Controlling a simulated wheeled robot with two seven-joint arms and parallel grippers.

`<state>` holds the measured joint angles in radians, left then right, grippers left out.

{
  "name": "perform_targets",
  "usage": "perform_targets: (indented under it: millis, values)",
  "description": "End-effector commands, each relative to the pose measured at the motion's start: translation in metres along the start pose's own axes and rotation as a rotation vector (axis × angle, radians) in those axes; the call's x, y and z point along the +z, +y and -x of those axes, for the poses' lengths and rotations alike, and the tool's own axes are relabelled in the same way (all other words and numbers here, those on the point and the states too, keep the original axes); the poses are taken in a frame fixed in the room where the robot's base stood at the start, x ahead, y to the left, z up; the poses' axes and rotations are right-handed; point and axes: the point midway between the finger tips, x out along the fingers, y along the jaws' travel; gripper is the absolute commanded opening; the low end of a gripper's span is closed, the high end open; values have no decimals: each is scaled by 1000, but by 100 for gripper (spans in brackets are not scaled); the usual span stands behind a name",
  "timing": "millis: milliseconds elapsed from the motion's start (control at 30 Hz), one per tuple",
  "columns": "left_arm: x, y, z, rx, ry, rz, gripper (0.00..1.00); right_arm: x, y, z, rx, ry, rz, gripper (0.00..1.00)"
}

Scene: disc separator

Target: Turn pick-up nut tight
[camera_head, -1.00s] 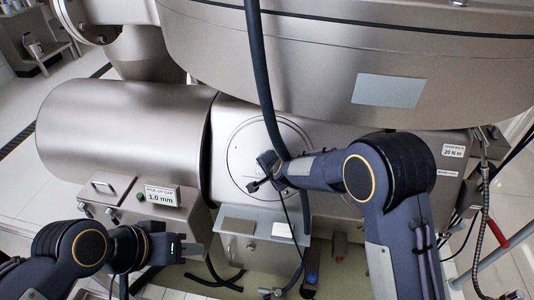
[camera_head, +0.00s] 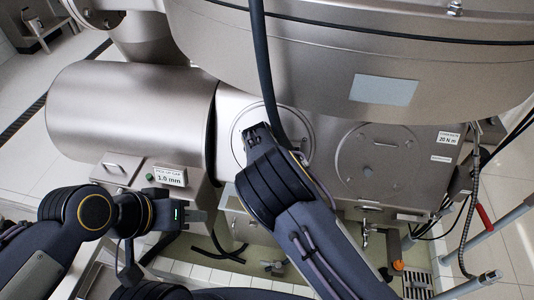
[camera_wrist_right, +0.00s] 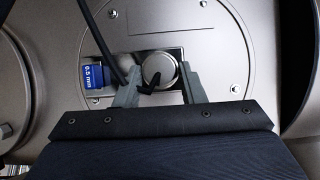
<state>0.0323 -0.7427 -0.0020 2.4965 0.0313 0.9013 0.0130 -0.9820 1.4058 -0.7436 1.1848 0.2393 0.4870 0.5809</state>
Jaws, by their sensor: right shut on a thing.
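In the right wrist view, a round metal nut (camera_wrist_right: 159,70) sits in a dark rectangular opening in a round cover plate (camera_wrist_right: 225,50). My right gripper (camera_wrist_right: 161,78) has one finger on each side of it and is shut on it. A blue tag marked 0.5 mm (camera_wrist_right: 92,74) is just left of the nut. In the head view my right gripper (camera_head: 258,132) lies over the round plate (camera_head: 240,122), and the nut is hidden there. My left gripper (camera_head: 195,216) hangs at lower left, away from the plate; its finger gap is not clear.
A dark hose (camera_head: 266,75) runs down close beside my right gripper. A box labelled pick-up gap 1.0 mm (camera_head: 171,176) stands left of the plate. The large steel bowl housing (camera_head: 330,60) overhangs above. A second round cover with a handle (camera_head: 380,150) is to the right.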

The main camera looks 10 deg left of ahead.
Motion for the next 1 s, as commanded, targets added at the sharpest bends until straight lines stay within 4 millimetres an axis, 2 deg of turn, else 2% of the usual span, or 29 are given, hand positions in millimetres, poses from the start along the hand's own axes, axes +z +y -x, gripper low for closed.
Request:
perform_targets:
  millis: [100,400,967,1000]
  values:
    - [4,-4,-8,0,0,0,36,3,-2,-3,37,-1,66,14]
    - [8,-7,-15,0,0,0,36,3,-2,-2,97,-4,168,14]
    - [8,-7,-16,0,0,0,36,2,-2,-2,110,-5,192,14]
    - [8,-7,-16,0,0,0,36,2,-2,-2,110,-6,192,40]
